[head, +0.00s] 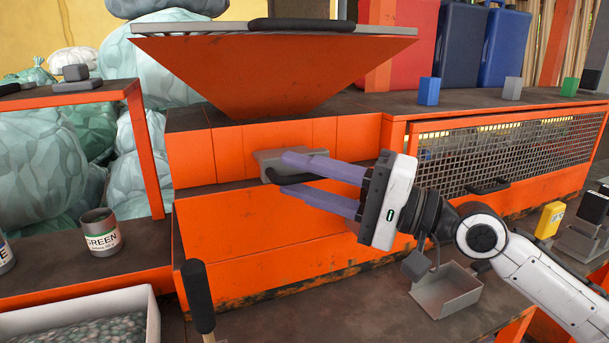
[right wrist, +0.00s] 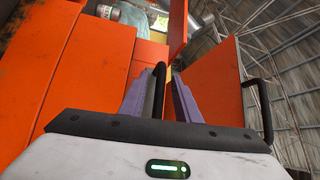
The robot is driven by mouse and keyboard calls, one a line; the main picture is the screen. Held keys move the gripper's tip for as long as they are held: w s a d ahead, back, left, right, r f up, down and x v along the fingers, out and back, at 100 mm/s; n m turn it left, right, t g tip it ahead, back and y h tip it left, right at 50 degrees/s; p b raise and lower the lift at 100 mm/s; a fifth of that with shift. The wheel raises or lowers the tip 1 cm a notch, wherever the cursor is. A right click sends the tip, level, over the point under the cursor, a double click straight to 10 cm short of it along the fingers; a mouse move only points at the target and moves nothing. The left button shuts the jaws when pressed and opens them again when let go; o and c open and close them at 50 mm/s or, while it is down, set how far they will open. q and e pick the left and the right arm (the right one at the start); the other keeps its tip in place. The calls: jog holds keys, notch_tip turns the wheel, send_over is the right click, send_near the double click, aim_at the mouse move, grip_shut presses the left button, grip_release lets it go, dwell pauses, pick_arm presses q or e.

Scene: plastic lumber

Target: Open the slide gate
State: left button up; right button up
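The slide gate (head: 283,158) is a grey plate under the orange hopper (head: 280,68), sticking out a little from the machine's orange front. Its black bar handle (head: 284,178) shows between the two purple fingers of my right gripper (head: 288,176). In the right wrist view a black bar (right wrist: 158,95) stands between the spread fingers (right wrist: 160,98), nearer the left one. The gripper is open, and I see no firm closing on the handle. The fingers hide part of the plate and handle. My left gripper is out of view.
An orange ledge (head: 270,225) lies below the gate. A mesh guard (head: 500,155) with a black handle is at the right. A lever with a black grip (head: 197,290) rises in front. A green-labelled can (head: 101,235) and a bin of flakes (head: 80,325) stand at the left.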

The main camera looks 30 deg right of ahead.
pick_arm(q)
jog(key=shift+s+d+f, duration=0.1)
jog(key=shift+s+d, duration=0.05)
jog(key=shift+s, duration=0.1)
pick_arm(e)
jog(key=shift+s+d+f+b, duration=0.25)
jog(key=shift+s+d+b, duration=0.1)
jog(key=shift+s+b, duration=0.05)
pick_arm(q)
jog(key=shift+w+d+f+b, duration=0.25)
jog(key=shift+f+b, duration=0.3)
jog(key=shift+b, duration=0.3)
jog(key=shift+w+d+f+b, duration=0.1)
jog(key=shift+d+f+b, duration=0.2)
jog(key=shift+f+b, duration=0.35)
pick_arm(e)
jog(key=r+v, duration=0.1)
jog(key=v, duration=0.8)
jog(key=shift+s+f, duration=0.2)
jog(key=shift+f, duration=0.2)
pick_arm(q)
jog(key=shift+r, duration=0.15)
